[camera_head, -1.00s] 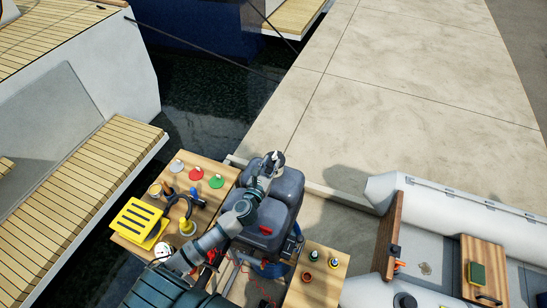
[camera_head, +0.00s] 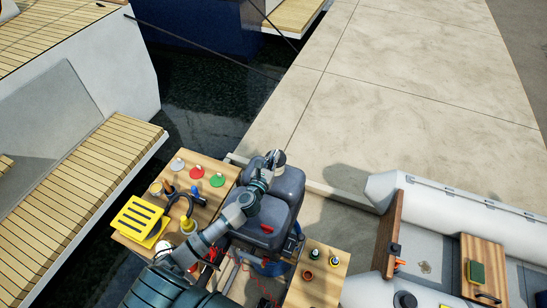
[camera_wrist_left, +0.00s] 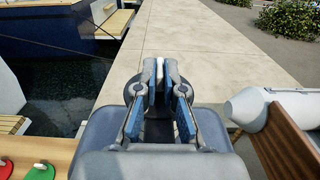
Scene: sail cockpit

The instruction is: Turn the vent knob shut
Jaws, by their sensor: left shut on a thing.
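My left gripper (camera_head: 277,158) is at the far end of a dark grey, two-lobed motor-like body (camera_head: 283,186). In the left wrist view, the fingers (camera_wrist_left: 159,77) close on a small pale upright piece between their tips, which seems to be the vent knob's grip. A dark round rim (camera_wrist_left: 118,97) shows around and behind the fingers, probably the knob's base or cap. The fingers hide most of the knob, so its turned position cannot be told. The grey cover (camera_wrist_left: 150,164) fills the bottom of the wrist view. My right gripper is not in view.
A wooden table (camera_head: 222,175) on the left holds white, red and green discs, a yellow slotted block (camera_head: 140,221) and tools. A smaller wooden table (camera_head: 327,285) stands right. An inflatable dinghy (camera_head: 455,205) lies at right. The paved quay beyond is clear.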

